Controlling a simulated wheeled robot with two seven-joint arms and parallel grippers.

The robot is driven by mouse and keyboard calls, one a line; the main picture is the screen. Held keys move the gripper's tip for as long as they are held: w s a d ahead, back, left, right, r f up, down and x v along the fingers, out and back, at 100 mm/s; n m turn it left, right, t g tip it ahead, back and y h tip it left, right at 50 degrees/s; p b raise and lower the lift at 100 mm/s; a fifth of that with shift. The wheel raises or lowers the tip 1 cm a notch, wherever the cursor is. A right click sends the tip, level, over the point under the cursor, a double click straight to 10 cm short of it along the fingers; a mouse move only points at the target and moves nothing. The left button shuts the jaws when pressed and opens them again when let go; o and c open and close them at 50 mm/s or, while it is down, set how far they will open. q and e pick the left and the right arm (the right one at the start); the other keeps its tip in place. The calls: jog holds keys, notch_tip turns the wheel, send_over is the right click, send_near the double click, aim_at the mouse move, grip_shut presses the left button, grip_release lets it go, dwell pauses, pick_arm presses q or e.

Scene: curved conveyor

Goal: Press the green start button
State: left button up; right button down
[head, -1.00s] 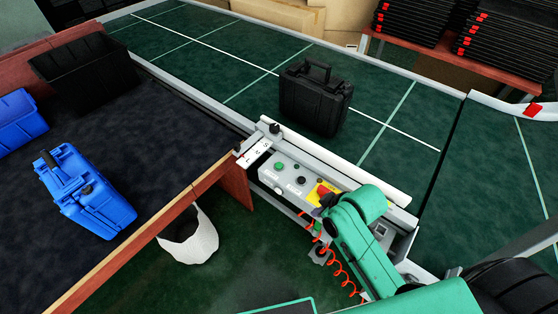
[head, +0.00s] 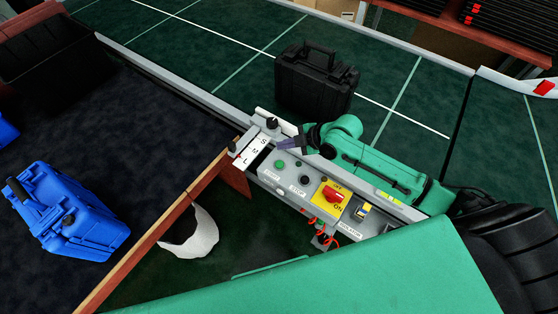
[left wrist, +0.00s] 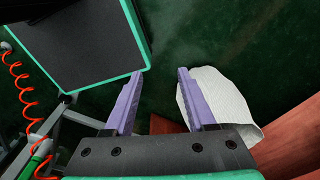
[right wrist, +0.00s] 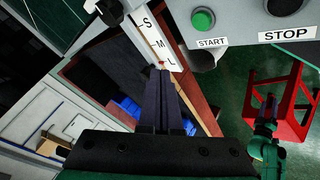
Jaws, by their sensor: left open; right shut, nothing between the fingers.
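The green start button (head: 281,164) sits on the grey control box (head: 262,173), above its START label. It also shows at the top of the right wrist view (right wrist: 203,19). My right gripper (head: 280,144) is shut and empty, with its purple fingers just behind the button in the head view, by the S-M-L scale plate (head: 256,151). In the right wrist view the shut fingers (right wrist: 159,72) point at the scale, left of and below the button, apart from it. My left gripper (left wrist: 158,74) is open and empty in the left wrist view.
A white bin (head: 195,235) is below.

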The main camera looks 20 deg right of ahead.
jog(key=b, duration=0.4)
send_over(283, 164)
notch_tip(283, 164, down, 5)
jog(key=shift+r, duration=0.15)
notch_tip(283, 164, down, 5)
jog(key=b, duration=0.3)
jog(key=shift+r+b, duration=0.2)
jog(key=shift+b, duration=0.2)
pick_arm(q)
notch_tip(283, 164, down, 8)
jog(key=w, duration=0.1)
jog(key=shift+w+r, duration=0.2)
jog(key=shift+w, duration=0.2)
pick_arm(e)
jog(key=shift+s+r, duration=0.1)
pick_arm(q)
jog(key=shift+f, duration=0.1)
jog(key=shift+f, duration=0.2)
pick_arm(e)
jog(key=shift+f, duration=0.45)
